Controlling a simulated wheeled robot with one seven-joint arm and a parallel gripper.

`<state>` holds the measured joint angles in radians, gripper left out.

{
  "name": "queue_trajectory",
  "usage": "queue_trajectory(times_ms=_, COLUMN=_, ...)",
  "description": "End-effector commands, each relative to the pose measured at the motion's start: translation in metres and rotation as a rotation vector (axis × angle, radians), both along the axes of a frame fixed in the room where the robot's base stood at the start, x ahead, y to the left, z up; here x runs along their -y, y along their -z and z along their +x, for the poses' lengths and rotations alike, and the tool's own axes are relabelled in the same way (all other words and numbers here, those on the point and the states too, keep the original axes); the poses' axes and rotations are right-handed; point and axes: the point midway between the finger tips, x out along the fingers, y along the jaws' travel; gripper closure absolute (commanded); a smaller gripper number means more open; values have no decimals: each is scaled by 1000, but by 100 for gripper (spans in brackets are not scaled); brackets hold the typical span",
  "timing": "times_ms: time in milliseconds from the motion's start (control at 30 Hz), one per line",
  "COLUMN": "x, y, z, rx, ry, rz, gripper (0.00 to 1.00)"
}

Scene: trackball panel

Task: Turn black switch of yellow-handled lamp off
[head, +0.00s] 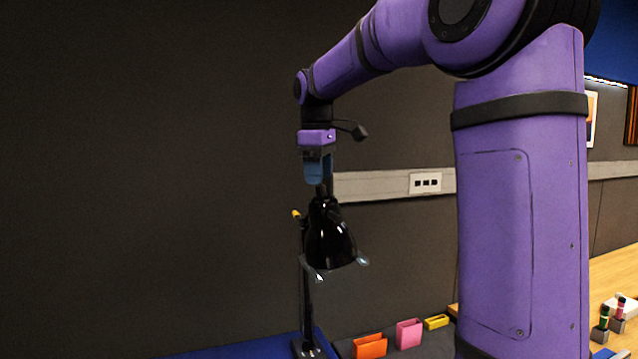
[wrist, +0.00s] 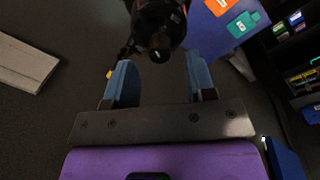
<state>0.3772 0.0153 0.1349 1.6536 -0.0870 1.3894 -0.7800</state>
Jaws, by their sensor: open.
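The black lamp (head: 330,238) stands at the left on a thin post, its shade tilted downward. A small yellow handle (head: 297,214) shows at its left side, and a yellow bit (wrist: 109,74) also shows in the wrist view. A black knob (wrist: 160,47), which looks like the switch, sits at the top of the lamp. My gripper (head: 319,178) is open just above the lamp top, pointing down. In the wrist view the knob lies between the two blue fingers, near their tips; I cannot tell whether they touch it. Whether the lamp is lit is unclear.
An orange holder (head: 369,345), a pink holder (head: 408,333) and a yellow one (head: 436,321) stand low to the right of the lamp. A dark wall with a socket strip (head: 425,183) is behind it. A wooden desk (head: 612,275) with small items is at the right.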

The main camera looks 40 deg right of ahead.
Motion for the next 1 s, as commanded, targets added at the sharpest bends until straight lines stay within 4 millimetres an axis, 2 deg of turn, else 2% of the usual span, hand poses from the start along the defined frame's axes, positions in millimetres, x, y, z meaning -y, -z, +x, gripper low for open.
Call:
queue_trajectory(times_ms=200, x=2, y=21, z=1, rx=0, ry=0, rz=0, gripper=50)
queue_trajectory(times_ms=567, x=2, y=25, z=2, rx=1, ry=0, rz=-1, gripper=50)
queue_trajectory(times_ms=767, x=2, y=25, z=2, rx=1, ry=0, rz=0, gripper=96)
queue_trajectory(times_ms=800, x=2, y=25, z=2, rx=1, ry=0, rz=0, gripper=99)
queue_trajectory(times_ms=1000, x=2, y=24, z=2, rx=3, ry=9, rz=-1, gripper=99)
